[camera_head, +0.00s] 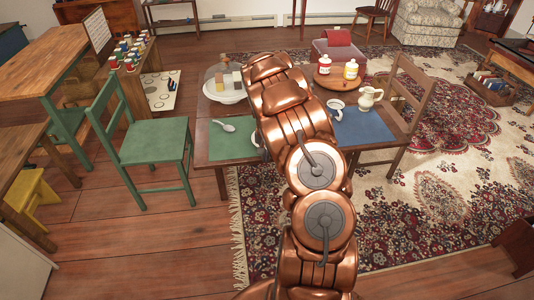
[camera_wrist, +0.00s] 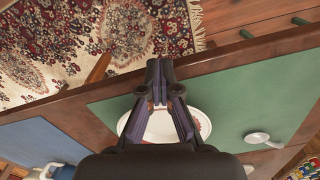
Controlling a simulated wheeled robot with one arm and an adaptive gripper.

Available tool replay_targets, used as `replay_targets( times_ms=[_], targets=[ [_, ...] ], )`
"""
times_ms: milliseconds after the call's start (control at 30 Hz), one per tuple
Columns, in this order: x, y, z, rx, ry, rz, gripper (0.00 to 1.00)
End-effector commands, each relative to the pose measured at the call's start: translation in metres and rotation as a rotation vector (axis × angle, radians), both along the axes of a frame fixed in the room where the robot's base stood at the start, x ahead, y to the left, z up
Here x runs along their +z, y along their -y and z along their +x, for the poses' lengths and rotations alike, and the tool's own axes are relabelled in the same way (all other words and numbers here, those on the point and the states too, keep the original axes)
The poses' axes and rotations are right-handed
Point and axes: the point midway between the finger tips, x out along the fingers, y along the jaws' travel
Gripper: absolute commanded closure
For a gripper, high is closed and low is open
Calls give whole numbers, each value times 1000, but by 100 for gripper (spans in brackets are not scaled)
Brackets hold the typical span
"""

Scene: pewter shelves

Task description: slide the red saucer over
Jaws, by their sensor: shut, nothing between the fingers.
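A round dish (camera_wrist: 204,122), pale inside with reddish patches near its rim, lies on the green mat (camera_wrist: 255,95) in the wrist view; I take it for the red saucer. My gripper (camera_wrist: 158,66) is shut and empty. Its fingers cross over the dish in that view, with the tips past the dish toward the table edge. Fingers and wrist hide much of the dish; whether they touch it I cannot tell. In the head view my arm covers the gripper and most of the dish; only a pale sliver (camera_head: 256,139) shows beside the arm.
A spoon (camera_head: 224,125) lies on the green mat. A domed cake stand (camera_head: 222,92) is behind it. A blue mat (camera_head: 367,124), a white cup (camera_head: 335,105), a cream pitcher (camera_head: 369,98) and a round wooden tray with bottles (camera_head: 340,84) are right of my arm.

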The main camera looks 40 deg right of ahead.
Motion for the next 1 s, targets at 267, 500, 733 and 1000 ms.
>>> replay_targets(
  times_ms=[267, 500, 733, 1000],
  targets=[
    [12, -11, -7, -1, 5, -2, 100],
    [48, -11, -7, -1, 5, -2, 100],
    [84, -11, -8, 0, 3, -2, 100],
    [100, -12, -8, -1, 0, 1, 100]
  ],
)
